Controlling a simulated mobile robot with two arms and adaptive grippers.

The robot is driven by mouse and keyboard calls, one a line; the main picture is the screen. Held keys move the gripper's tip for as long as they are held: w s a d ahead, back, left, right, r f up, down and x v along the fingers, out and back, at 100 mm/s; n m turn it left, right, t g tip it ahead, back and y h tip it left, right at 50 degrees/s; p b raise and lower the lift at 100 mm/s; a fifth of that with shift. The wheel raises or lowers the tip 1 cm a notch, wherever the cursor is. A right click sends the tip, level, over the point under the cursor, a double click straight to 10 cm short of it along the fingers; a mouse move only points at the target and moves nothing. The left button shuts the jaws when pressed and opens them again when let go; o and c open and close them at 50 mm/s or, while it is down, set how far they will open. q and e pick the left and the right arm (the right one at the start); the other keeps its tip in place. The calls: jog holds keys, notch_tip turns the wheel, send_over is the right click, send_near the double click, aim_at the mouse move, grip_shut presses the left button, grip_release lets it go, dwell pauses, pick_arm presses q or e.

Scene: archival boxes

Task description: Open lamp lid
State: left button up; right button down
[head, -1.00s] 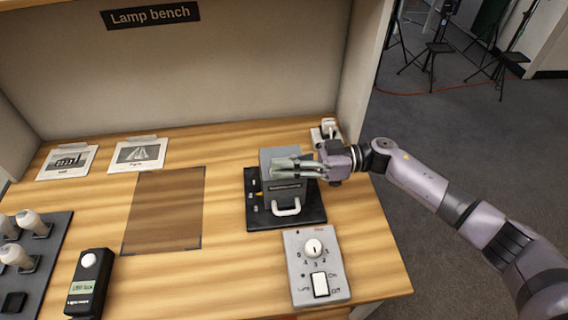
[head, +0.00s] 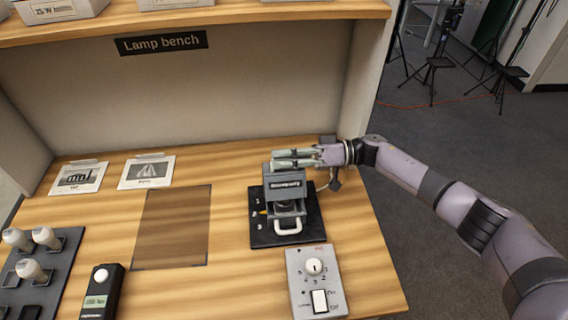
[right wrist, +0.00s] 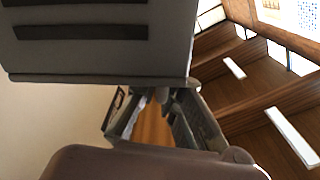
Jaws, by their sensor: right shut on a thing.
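The lamp housing stands on a black base plate (head: 262,239) on the bench, with a white handle (head: 288,227) at its front. Its grey lid (head: 286,186) is tilted up at the back, and the inside of the housing shows beneath it. My right gripper (head: 285,158) is at the lid's upper edge, shut on it, with its arm coming from the right. In the right wrist view the slotted grey lid (right wrist: 105,45) fills the upper left, with the fingers (right wrist: 155,115) at its lower edge. The contact point is partly hidden. My left gripper is out of view.
A grey control box (head: 318,282) with a dial and switch sits in front of the lamp. A brown mat (head: 170,228) lies to its left. A black meter (head: 101,293) and a bulb tray (head: 62,260) are at the front left. A shelf (head: 250,12) runs above.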

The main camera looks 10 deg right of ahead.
jog(key=shift+w+r+m, duration=0.1)
jog(key=shift+w+m, duration=0.3)
jog(key=shift+w, duration=0.05)
jog(key=c, duration=1.7)
grip_release()
jog(key=d, duration=1.2)
